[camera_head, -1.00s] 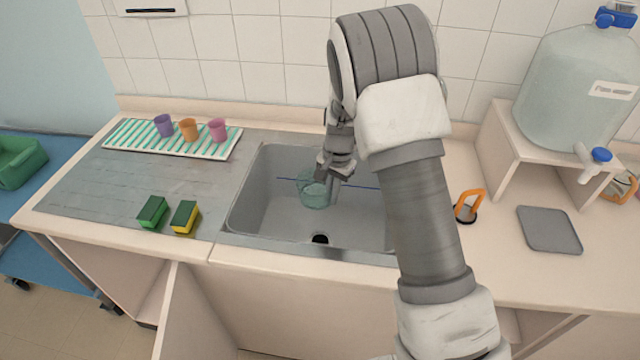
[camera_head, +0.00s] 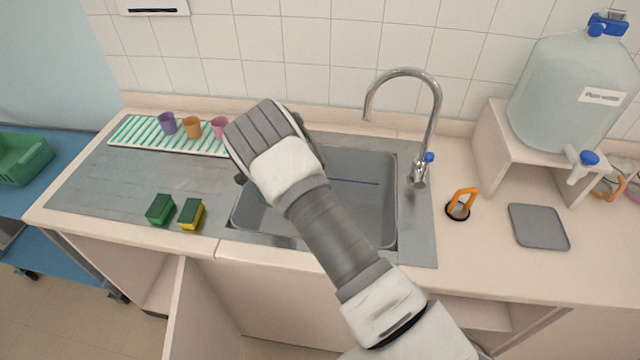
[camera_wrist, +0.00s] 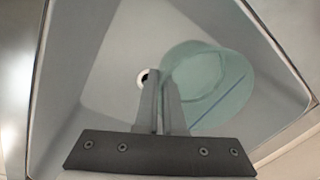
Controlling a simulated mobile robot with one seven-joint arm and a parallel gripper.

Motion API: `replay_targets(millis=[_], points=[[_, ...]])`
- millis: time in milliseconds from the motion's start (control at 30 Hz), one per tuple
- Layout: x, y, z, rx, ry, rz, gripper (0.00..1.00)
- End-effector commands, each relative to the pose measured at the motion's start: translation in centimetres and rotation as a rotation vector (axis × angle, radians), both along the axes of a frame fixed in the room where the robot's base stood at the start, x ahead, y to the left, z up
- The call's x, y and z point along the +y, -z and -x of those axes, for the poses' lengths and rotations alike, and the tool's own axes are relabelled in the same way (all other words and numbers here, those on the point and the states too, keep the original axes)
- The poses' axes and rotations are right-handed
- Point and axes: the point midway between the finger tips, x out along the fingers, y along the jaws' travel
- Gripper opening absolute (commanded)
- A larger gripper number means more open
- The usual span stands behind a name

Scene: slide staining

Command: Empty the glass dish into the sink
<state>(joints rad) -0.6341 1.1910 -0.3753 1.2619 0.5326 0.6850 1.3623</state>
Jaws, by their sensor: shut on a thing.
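The glass dish is pale green and see-through. In the wrist view the dish (camera_wrist: 207,62) is at the right of my gripper (camera_wrist: 163,80), whose narrow fingers are shut on its edge. The dish is over the grey sink (camera_head: 365,205), and the basin also shows around it in the wrist view (camera_wrist: 105,95).
A tall chrome faucet (camera_head: 436,120) stands at the sink's back right. Green and yellow sponges (camera_head: 190,214) lie left of the sink. Several cups stand on a striped mat (camera_head: 135,133). A grey pad (camera_head: 540,227) and a large water jug (camera_head: 570,90) are at the right.

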Motion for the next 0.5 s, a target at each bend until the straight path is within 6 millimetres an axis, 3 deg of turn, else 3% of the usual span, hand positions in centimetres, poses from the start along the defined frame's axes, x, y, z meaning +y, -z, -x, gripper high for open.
replay_targets(millis=[500], points=[[-0.54, -0.34, -0.10, 0.000, 0.006, -0.050, 0.00]])
